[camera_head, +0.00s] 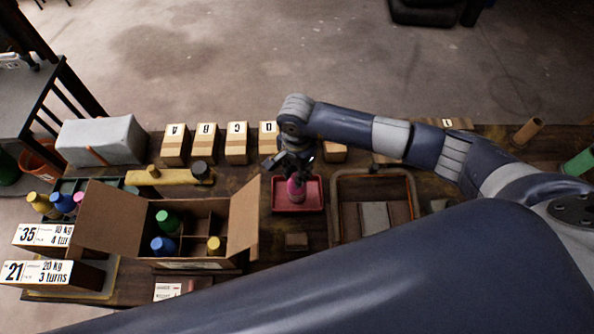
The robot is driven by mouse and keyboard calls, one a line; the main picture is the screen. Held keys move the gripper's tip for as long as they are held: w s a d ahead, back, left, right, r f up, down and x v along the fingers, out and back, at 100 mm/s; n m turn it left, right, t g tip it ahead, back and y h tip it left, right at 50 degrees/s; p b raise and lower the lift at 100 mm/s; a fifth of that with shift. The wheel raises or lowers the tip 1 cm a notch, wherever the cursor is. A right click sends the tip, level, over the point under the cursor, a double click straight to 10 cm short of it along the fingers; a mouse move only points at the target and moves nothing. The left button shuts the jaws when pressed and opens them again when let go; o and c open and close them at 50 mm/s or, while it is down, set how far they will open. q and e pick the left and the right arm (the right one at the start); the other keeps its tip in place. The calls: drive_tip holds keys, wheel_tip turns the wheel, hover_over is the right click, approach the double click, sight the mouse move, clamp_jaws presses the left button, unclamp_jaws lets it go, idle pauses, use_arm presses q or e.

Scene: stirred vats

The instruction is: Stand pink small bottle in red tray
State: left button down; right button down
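My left gripper is not in view.
An open cardboard box (190,252) with dividers holds green, blue and yellow bottles left of the tray. A brown-rimmed tray (335,215) stands close on the right. Lettered cartons (237,153) line the back. A small brown block (297,241) lies in front.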

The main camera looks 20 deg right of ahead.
drive_tip(key=c, duration=1.7)
unclamp_jaws()
drive_tip(key=shift+f, duration=0.1)
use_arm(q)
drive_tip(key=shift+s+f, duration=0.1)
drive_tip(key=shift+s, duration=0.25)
use_arm(e)
drive_tip(key=o, duration=0.4)
drive_tip(key=shift+c, duration=0.2)
drive_tip(key=shift+r+p, duration=0.25)
drive_tip(key=shift+p, duration=0.05)
use_arm(q)
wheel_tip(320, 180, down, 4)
drive_tip(key=b, duration=0.4)
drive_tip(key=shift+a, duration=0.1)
use_arm(e)
wheel_tip(320, 180, up, 12)
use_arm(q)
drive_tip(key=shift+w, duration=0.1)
use_arm(e)
drive_tip(key=shift+s+f, duration=0.15)
